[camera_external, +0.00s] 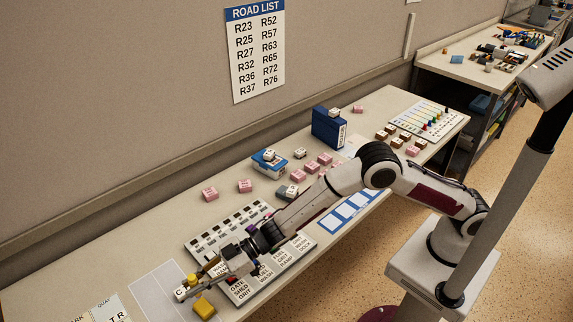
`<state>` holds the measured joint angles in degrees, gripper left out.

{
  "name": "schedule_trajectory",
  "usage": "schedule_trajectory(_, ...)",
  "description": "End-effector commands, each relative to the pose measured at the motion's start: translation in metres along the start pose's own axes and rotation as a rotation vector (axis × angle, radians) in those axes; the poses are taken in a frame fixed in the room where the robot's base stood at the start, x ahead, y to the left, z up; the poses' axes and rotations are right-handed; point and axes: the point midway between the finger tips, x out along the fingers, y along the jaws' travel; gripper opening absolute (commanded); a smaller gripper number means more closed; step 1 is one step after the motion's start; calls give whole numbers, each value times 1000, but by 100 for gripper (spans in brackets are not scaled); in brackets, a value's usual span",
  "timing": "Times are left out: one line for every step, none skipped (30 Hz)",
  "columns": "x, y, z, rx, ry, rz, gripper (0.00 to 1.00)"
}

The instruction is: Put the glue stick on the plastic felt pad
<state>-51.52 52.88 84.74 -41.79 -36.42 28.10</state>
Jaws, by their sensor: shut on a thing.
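My gripper (202,280) reaches low over the near left part of the long table, angled down to the left. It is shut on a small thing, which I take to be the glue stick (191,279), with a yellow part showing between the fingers. The fingers hide most of it. A rounded yellow block (204,308) lies on the table just in front of the gripper, apart from it. It may be the plastic felt pad, but I cannot tell for sure.
A white board with dark labels (200,240) lies under my forearm. Pink blocks (210,194), a blue box (328,128) and a blue-and-white box (268,165) stand farther back. A pale outlined sheet (150,285) lies left of the gripper. Lettered cards (108,310) lie at the lower left.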

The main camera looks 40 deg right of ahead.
Motion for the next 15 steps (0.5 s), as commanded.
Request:
schedule_trajectory(2,0,8,1,-2,0,0)
schedule_trajectory(4,0,12,2,-2,0,0)
schedule_trajectory(5,0,16,1,-2,1,0)
schedule_trajectory(6,0,18,1,-1,1,0)
schedule_trajectory(6,0,20,0,0,0,0)
schedule_trajectory(7,0,23,0,0,0,0)
schedule_trajectory(8,0,24,0,0,0,0)
schedule_trajectory(8,0,25,0,0,0,0)
schedule_trajectory(8,0,26,0,1,0,0)
schedule_trajectory(8,0,26,0,1,0,0)
schedule_trajectory(8,0,26,0,1,0,0)
schedule_trajectory(8,0,26,0,1,0,0)
schedule_trajectory(8,0,26,0,1,0,0)
schedule_trajectory(8,0,26,0,1,0,0)
schedule_trajectory(8,0,26,0,1,0,0)
